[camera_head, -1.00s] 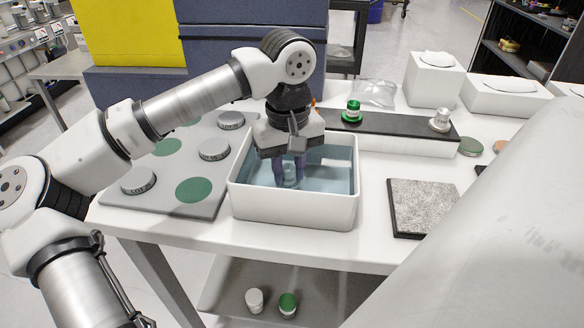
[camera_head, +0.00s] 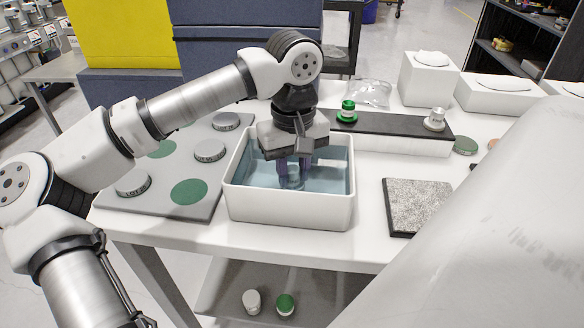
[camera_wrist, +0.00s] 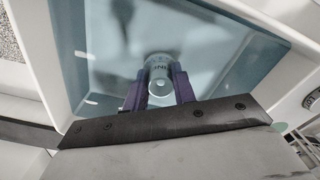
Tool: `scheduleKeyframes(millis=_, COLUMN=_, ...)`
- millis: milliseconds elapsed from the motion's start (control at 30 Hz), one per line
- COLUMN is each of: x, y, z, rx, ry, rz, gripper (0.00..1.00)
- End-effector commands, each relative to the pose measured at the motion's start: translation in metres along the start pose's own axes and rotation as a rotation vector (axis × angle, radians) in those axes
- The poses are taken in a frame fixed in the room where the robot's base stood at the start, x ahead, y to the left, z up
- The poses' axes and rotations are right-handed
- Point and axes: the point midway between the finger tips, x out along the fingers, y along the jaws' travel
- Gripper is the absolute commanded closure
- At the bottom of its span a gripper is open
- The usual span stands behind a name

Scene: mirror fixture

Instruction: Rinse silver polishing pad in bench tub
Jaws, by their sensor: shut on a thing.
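The white bench tub (camera_head: 290,207) stands near the table's front edge with bluish water in it. My gripper (camera_head: 292,176) points down inside the tub. Its purple fingers are shut on the silver polishing pad (camera_head: 291,183), low in the tub at the water. In the wrist view my gripper (camera_wrist: 160,88) holds the pad's round silver handle (camera_wrist: 160,76) between both fingers. The pad's underside is hidden, and I cannot tell how deep it sits. The tub's rim (camera_wrist: 65,65) surrounds it on the visible sides.
Left of the tub, a grey board (camera_head: 150,205) carries several silver pucks and green discs. Behind right, a black-topped rack (camera_head: 395,127) holds a green-capped pad (camera_head: 347,112) and a silver-topped one (camera_head: 434,119). A speckled slab (camera_head: 420,205) lies right. Two knobbed pieces sit on the shelf below.

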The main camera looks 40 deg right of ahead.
Motion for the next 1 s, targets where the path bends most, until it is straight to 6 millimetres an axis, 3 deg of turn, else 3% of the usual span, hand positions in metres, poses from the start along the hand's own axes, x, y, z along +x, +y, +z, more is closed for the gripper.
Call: scheduleKeyframes(millis=1000, x=-0.078, y=0.000, z=0.000, rx=0.000, ry=0.000, rz=0.000, gripper=0.97)
